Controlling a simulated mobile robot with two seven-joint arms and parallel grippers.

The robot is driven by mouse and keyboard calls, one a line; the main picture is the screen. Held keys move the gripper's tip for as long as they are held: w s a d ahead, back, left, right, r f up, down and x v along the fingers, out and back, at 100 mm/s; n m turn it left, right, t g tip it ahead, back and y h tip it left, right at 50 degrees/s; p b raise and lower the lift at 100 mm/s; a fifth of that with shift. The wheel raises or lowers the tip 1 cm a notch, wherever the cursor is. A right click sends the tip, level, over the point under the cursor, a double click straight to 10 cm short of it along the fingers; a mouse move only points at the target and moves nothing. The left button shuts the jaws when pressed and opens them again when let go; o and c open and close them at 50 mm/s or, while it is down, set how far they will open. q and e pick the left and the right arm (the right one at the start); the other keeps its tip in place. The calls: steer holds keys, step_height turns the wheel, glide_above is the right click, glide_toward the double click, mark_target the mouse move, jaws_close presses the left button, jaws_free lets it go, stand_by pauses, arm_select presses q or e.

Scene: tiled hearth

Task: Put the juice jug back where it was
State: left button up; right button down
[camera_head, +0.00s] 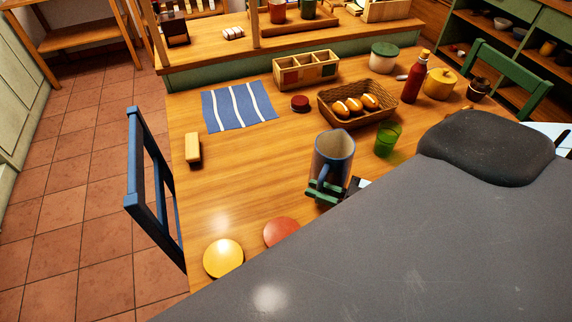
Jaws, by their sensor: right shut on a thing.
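The juice jug (333,152) is a blue-grey jug with an open top and a pale inside, in the middle of the table. My right gripper (325,190) has green fingers and is shut on the jug at its near side, low by the handle. The jug looks about upright. I cannot tell whether its base touches the table. My own large grey arm covers the lower right of the view and hides that part of the table. My left gripper is not in view.
A green glass (388,138) stands close right of the jug. Behind are a bread basket (381,117), a red bottle (416,78) and a dark red round thing (300,103). A striped cloth (238,106) lies back left. Yellow (223,258) and red (281,231) discs lie in front.

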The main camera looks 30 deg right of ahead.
steer(key=w+a+f, duration=0.1)
steer(key=w+a, duration=0.1)
steer(key=w, duration=1.3)
steer(key=shift+w+a+f, duration=0.1)
steer(key=shift+w+f, duration=0.15)
steer(key=shift+f, duration=0.65)
steer(key=shift+w+f, duration=0.25)
steer(key=shift+f, duration=0.65)
steer(key=shift+f, duration=0.2)
steer(key=c, duration=1.4)
jaws_free()
steer(key=shift+s+f, duration=0.1)
steer(key=shift+c, duration=0.2)
